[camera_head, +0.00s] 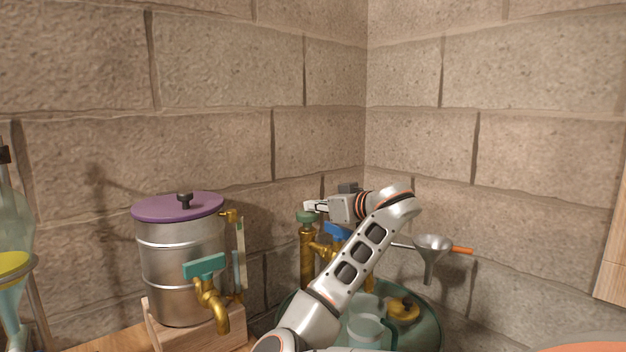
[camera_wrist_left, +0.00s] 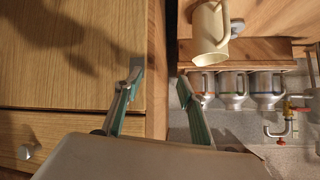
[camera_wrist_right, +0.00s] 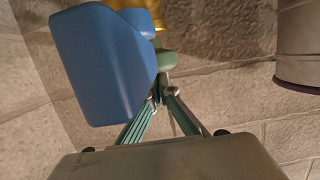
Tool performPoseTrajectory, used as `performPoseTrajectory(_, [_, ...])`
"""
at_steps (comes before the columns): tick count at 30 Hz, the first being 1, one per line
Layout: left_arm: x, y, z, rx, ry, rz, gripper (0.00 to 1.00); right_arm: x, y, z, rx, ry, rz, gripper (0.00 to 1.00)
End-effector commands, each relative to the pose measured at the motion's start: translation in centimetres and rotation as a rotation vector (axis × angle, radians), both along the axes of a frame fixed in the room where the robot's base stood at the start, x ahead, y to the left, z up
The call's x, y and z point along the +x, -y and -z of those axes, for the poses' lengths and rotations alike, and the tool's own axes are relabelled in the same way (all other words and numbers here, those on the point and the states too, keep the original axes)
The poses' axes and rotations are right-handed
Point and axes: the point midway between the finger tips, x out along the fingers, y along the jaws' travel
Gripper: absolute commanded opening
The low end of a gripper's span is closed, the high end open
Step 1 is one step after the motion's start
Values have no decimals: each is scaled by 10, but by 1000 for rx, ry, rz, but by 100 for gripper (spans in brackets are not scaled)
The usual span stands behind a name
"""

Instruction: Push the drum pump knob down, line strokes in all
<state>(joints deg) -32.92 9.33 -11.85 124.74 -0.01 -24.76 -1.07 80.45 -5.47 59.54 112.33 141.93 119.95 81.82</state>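The drum pump is a brass post (camera_head: 307,262) with a green knob (camera_head: 307,216) on top and a blue part (camera_head: 336,235) beside it. My right gripper (camera_head: 312,206) is at the top of the green knob. In the right wrist view, its fingertips (camera_wrist_right: 163,90) are together right by the green knob (camera_wrist_right: 167,60); whether they touch it is unclear. The blue part (camera_wrist_right: 105,65) looms large there and hides some of the brass. My left gripper (camera_wrist_left: 160,75) is open and empty, away from the pump, facing wooden furniture.
A steel still pot (camera_head: 180,260) with a purple lid and a brass tap stands left of the pump. A funnel (camera_head: 432,246) sits to the right. A glass jug (camera_head: 368,330) and a brass cap (camera_head: 403,310) are on the green drum (camera_head: 430,335). Stone walls stand close behind.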

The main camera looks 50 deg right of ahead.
Motion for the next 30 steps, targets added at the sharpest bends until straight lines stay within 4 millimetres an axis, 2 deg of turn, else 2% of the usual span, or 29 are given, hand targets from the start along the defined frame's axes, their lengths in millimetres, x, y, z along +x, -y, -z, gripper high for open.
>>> performPoseTrajectory(1, [-1,-1,2,1,-4,-1,40,2,-1,8,6,-13,-2,0])
performPoseTrajectory(5, [1,-2,-2,2,2,-2,40,1,-2,-2,7,-7,-4,0])
performPoseTrajectory(12, [7,-7,-16,5,18,-21,40,-6,-3,-53,4,8,-2,0])
performPoseTrajectory(14, [1,-9,-8,6,-1,-28,40,-22,-3,-49,2,2,4,0])
performPoseTrajectory(21, [-11,-11,-2,13,-29,-33,40,-72,-8,-61,-1,3,5,0])
performPoseTrajectory(24, [-10,-11,-4,12,-29,-33,40,-85,-10,-64,0,3,4,0])
performPoseTrajectory(30, [-10,-10,-6,6,-29,-33,40,-99,-12,-66,1,1,1,0])
